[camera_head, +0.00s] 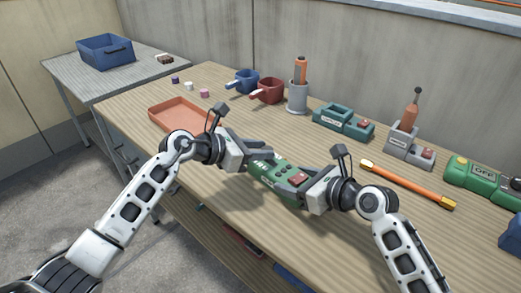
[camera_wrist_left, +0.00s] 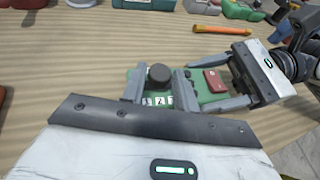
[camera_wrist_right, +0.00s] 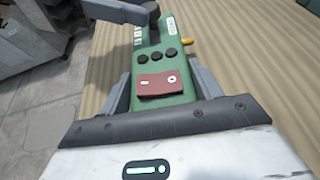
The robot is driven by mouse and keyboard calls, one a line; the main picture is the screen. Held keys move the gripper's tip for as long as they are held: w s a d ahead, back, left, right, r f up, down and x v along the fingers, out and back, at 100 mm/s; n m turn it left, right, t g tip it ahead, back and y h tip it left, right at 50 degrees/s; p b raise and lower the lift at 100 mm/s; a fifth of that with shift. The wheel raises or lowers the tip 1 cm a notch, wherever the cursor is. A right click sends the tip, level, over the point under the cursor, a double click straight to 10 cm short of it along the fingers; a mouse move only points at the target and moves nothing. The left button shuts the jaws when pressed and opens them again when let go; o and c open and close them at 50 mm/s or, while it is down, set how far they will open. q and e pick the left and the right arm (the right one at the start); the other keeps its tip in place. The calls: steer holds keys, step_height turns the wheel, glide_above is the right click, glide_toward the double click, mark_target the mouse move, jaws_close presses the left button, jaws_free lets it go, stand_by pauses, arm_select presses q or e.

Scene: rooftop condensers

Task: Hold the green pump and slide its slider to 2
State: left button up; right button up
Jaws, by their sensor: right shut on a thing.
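The green pump (camera_head: 268,172) lies at the front middle of the table, with a red rocker switch (camera_wrist_right: 160,84) and several black buttons on top. My right gripper (camera_head: 296,184) is shut on the pump's body at the switch end, one finger along each side. My left gripper (camera_head: 253,160) is at the other end, its fingers apart on either side of the dark slider knob (camera_wrist_left: 159,74), with small gaps seeming to show. White number marks (camera_wrist_left: 158,101) lie beside the knob. They are partly hidden, so I cannot tell which one the knob stands at.
An orange tray (camera_head: 178,114) lies left of the pump. An orange bar with yellow ends (camera_head: 408,184) lies to the right. Blue and red mugs, a grey holder (camera_head: 298,97), a teal device (camera_head: 343,122) and a green OFF device (camera_head: 482,174) line the back. Bare wood lies between.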

arm_select(q)
steer(key=shift+o, duration=1.2)
steer(key=v, duration=1.2)
